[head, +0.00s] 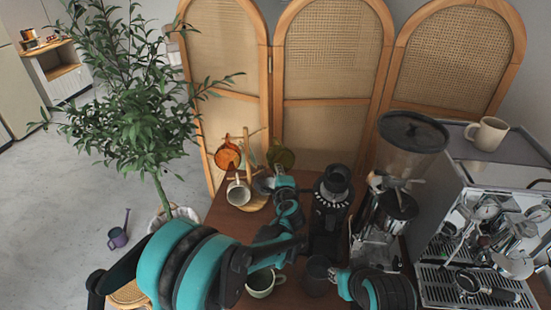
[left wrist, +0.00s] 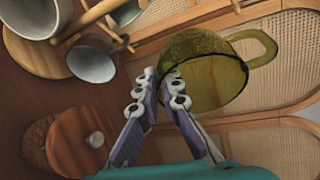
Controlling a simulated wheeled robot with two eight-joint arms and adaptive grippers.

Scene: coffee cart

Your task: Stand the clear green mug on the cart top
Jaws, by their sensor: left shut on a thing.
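The clear green mug (head: 284,157) is at the far side of the brown cart top (head: 228,219), right of the wooden mug tree (head: 257,204). My left gripper (head: 280,173) is shut on it. In the left wrist view the fingertips (left wrist: 164,80) close on the rim at the left of the green mug (left wrist: 212,80). Its mouth faces the camera, its handle points up and right, and it looks clear of the tree's pegs. What is under it is hidden. My right arm shows at the lower right, but its gripper cannot be made out.
An amber mug (head: 227,155) and a grey-white mug (head: 238,192) hang on the tree. A pale green mug (head: 262,284) and a dark cup (head: 317,277) stand nearer. A black grinder (head: 331,215) and the espresso machine (head: 475,240) fill the right. A wooden-lidded jar (left wrist: 78,143) shows in the wrist view.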

